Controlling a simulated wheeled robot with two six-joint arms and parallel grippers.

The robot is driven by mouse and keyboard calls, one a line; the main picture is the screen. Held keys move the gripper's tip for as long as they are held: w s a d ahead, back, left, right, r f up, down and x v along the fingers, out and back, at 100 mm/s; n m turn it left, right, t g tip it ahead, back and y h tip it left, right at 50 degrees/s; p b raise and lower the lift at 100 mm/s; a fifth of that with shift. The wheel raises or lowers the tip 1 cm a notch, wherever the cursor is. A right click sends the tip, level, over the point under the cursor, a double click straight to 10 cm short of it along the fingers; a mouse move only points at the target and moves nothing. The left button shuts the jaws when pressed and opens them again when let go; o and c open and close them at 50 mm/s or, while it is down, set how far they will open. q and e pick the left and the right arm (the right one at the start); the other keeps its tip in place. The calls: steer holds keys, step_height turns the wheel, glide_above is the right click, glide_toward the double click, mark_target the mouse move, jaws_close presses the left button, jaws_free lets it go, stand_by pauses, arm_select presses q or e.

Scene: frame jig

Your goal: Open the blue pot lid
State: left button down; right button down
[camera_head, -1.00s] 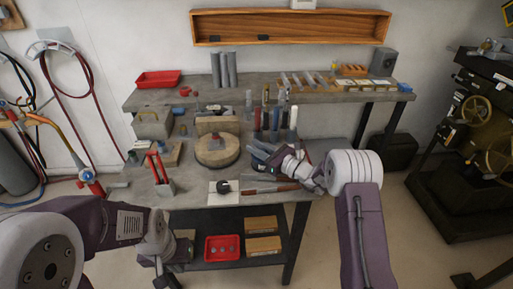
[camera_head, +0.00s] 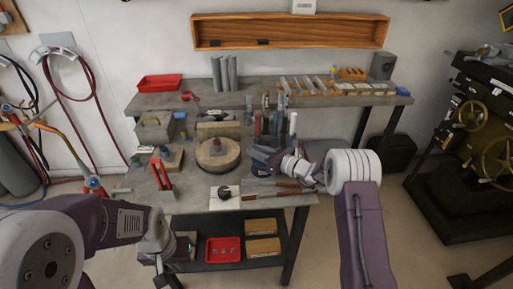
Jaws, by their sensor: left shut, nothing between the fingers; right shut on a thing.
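My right gripper (camera_head: 266,165) reaches in from the right, low over the bench just right of the round wooden block. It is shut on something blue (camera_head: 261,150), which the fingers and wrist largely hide. I cannot tell whether this is the blue pot's lid or another part of it. My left gripper (camera_head: 187,243) is low at the front left, below the bench top's front edge and near the lower shelf. It is shut and empty, small and partly hidden by my own wrist.
The round wooden block (camera_head: 217,156) and a red clamp-like tool (camera_head: 161,174) stand left of my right gripper. Several upright tools (camera_head: 276,122) crowd behind it. A white card (camera_head: 224,194) lies at the front edge. A red tray (camera_head: 223,249) sits on the lower shelf.

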steer(key=g+p, duration=0.1)
steer(key=p, duration=0.1)
steer(key=w+r+m+g+h+p, duration=0.1)
steer(key=p, duration=0.1)
steer(key=m+p, duration=0.1)
steer(key=p, duration=0.2)
steer(key=shift+w+r+g, duration=0.2)
steer(key=shift+w+g, duration=0.05)
steer(key=shift+g, duration=0.15)
steer(key=shift+w+f+m+g+h+p, duration=0.2)
steer(key=shift+m+g+h+p, duration=0.15)
steer(key=shift+p, duration=0.55)
steer(key=c, duration=1.3)
jaws_free()
steer(key=shift+d, duration=0.1)
steer(key=b+v, duration=0.1)
steer(key=v, duration=0.8)
steer(key=shift+f, duration=0.1)
steer(key=shift+o, duration=0.2)
